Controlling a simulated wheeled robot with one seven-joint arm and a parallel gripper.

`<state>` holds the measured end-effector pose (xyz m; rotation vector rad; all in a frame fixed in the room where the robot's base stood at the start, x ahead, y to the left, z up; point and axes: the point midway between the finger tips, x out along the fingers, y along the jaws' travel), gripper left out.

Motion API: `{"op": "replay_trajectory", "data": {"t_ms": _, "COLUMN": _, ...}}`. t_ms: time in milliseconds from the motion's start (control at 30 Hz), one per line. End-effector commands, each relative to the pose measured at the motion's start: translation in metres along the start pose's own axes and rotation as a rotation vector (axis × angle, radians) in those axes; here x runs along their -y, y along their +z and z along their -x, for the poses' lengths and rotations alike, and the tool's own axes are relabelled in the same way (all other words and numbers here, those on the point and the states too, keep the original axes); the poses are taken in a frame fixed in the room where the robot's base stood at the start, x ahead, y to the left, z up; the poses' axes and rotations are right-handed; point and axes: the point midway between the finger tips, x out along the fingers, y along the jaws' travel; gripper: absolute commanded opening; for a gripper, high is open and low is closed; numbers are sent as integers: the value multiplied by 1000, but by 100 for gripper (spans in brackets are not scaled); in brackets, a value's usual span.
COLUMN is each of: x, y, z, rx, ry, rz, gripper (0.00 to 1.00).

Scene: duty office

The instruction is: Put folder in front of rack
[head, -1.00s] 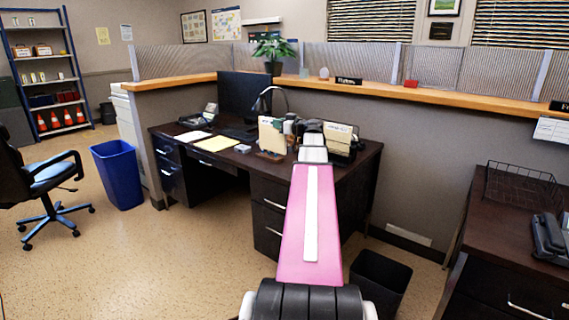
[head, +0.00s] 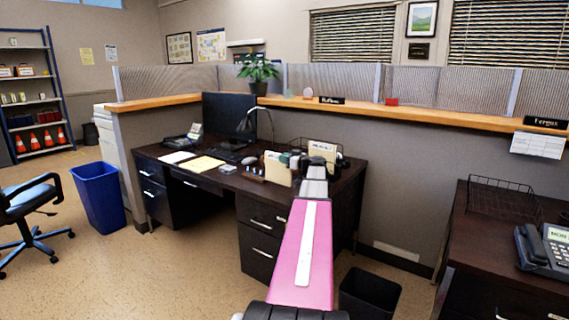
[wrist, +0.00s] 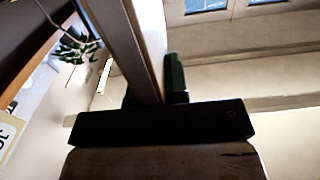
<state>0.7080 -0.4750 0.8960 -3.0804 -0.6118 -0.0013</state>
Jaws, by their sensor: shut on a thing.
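A cream folder (head: 278,169) stands roughly upright over the desk in the head view, just left of my wrist. My gripper is mostly hidden behind my own arm there. In the wrist view my gripper (wrist: 155,97) is shut on the folder (wrist: 151,35), which runs up between the dark fingers. The rack (head: 326,160), with pale folders standing in it, is on the desk just right of and behind my wrist. My arm hides part of it, so I cannot tell the gap between folder and rack.
The desk (head: 222,181) holds a monitor (head: 229,118), a lamp (head: 250,122), papers (head: 206,164) and small items left of the folder. A partition wall (head: 420,165) stands behind. A black bin (head: 369,294) is on the floor to the right.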

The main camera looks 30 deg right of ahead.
Motion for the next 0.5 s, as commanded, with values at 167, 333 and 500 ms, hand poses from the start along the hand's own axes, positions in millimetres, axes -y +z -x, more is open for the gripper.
{"op": "replay_trajectory", "data": {"t_ms": 167, "x": 0, "y": 18, "z": 0, "rx": 0, "ry": 0, "rz": 0, "gripper": 0}}
{"op": "replay_trajectory", "data": {"t_ms": 333, "x": 0, "y": 17, "z": 0, "rx": 0, "ry": 0, "rz": 0, "gripper": 0}}
{"op": "replay_trajectory", "data": {"t_ms": 500, "x": 0, "y": 20, "z": 0, "rx": 0, "ry": 0, "rz": 0, "gripper": 0}}
